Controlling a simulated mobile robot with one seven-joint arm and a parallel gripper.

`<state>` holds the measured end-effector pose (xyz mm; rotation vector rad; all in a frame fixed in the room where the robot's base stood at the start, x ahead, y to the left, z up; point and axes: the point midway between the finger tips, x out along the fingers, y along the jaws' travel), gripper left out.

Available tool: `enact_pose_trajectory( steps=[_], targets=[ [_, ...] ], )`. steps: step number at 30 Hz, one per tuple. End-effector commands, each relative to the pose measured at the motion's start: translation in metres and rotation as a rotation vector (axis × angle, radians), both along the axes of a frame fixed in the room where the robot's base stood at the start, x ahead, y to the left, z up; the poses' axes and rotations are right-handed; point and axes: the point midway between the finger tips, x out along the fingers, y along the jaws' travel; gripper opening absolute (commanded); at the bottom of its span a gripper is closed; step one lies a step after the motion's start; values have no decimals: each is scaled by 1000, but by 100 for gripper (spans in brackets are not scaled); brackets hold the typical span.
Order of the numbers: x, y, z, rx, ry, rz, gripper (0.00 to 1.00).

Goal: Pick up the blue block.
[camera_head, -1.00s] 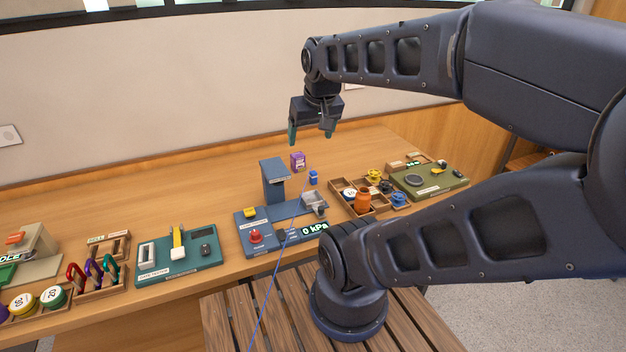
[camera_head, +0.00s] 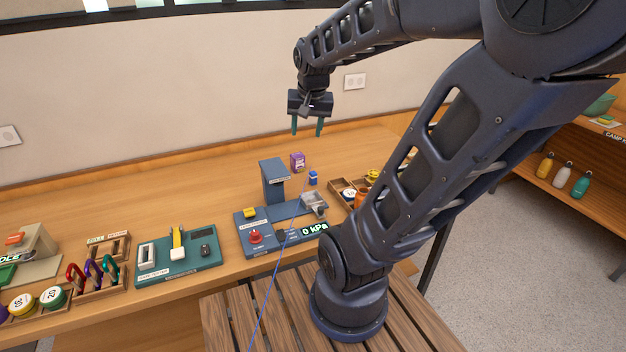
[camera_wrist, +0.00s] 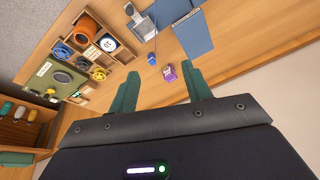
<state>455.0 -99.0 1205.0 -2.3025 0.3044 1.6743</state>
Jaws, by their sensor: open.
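The small blue block (camera_head: 313,177) stands on the wooden counter, just right of the blue press station's column and in front of a purple box (camera_head: 298,162). In the wrist view the blue block (camera_wrist: 152,59) shows beyond the fingertips, between their lines, beside the purple box (camera_wrist: 169,73). My gripper (camera_head: 307,131) is open and empty, pointing down, well above the counter and behind the block in the head view. Its two green fingers (camera_wrist: 160,82) show apart in the wrist view. Nothing hides the block.
The blue press station (camera_head: 273,180) with a tall column stands left of the block. A wooden compartment tray (camera_head: 343,190) lies to the right, partly hidden by my arm. A teal board (camera_head: 178,262) lies further left.

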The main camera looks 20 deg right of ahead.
Motion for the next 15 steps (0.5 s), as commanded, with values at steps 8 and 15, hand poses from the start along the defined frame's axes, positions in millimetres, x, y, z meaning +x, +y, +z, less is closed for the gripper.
enact_pose_trajectory(
  steps=[8, 15],
  targets=[
    [57, -16, -31, 55, 68, -251, 49],
    [102, -30, -65, 82, 112, -469, 49]
  ],
)
